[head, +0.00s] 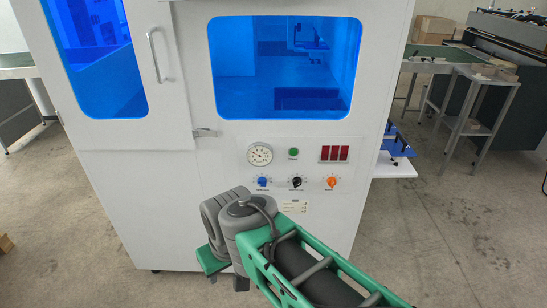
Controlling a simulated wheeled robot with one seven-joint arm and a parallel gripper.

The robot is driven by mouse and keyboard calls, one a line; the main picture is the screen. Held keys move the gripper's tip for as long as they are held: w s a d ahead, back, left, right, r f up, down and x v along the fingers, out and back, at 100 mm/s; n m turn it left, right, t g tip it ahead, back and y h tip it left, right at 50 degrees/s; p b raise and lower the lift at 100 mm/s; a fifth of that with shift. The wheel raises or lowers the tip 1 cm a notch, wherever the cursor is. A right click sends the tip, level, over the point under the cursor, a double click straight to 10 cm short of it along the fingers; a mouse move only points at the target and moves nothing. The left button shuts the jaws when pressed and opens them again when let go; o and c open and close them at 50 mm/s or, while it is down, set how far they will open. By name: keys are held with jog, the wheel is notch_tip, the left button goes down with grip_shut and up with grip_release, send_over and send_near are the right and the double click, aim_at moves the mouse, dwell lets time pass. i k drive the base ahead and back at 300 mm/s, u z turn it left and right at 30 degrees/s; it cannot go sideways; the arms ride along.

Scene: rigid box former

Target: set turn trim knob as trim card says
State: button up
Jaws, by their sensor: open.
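A white machine's front panel carries three knobs in a row: a blue knob (262,182), a black knob (297,183) and an orange knob (331,182). Each has a dial scale and a small label below, too small to read, so I cannot tell which is the turn trim knob. A small pale card (294,206) with dark print sits on the panel below the black knob; it may be the trim card, and its text is unreadable. My green and grey arm rises from the bottom, in front of the machine below the knobs. My gripper's fingertips do not show.
Above the knobs are a round gauge (260,154), a green button (293,152) and a red display (335,153). A door handle (157,57) and a latch (205,133) stick out. A blue fixture on a white shelf (395,167) juts out right. Floor at right is clear.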

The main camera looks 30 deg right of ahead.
aim_at(332, 181)
jog(key=z, duration=1.5)
